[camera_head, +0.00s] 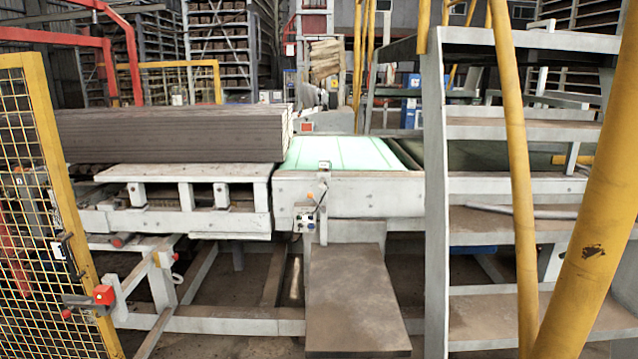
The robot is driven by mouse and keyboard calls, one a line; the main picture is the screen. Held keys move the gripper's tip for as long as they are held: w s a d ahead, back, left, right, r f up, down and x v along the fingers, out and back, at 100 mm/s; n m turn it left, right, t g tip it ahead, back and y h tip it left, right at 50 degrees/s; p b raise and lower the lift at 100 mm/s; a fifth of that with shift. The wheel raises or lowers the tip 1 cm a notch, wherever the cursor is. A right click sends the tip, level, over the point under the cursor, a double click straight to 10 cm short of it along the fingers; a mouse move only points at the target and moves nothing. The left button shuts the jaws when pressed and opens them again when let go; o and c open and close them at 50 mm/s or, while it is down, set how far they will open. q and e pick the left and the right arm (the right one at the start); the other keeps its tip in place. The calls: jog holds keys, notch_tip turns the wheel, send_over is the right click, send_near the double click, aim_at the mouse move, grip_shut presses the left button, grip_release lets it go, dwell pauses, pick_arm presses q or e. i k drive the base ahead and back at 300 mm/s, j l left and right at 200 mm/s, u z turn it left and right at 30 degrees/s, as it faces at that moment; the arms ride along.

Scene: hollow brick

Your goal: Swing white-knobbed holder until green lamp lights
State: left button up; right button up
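No gripper of mine shows in the head view. A small grey control box (306,222) with tiny buttons or lamps is mounted on the front of the white conveyor frame. Just above it is a thin bracket with a small orange part (310,196), and a small pale device (324,166) sits at the conveyor edge. These parts are too small to tell which is the white-knobbed holder. I cannot make out a lit green lamp. A small black-and-white fitting (62,249) is on the yellow gate post.
A brown plate (355,298) slopes below the box. Stacked grey slabs (175,135) lie left of the green conveyor surface (338,152). A yellow mesh gate (45,130) with a red latch part (103,295) stands left. Steps (520,217) and yellow rails (590,235) block the right.

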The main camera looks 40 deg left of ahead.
aim_at(323, 177)
jog(key=i+j, duration=0.1)
jog(key=j, duration=0.35)
jog(key=i+j, duration=0.1)
jog(key=j, duration=0.4)
jog(key=j+u, duration=0.1)
jog(key=j, duration=0.4)
jog(key=i+j, duration=0.15)
jog(key=j, duration=0.3)
jog(key=i+j, duration=0.1)
jog(key=j, duration=0.35)
jog(key=i+j+u, duration=0.1)
jog(key=j, duration=0.35)
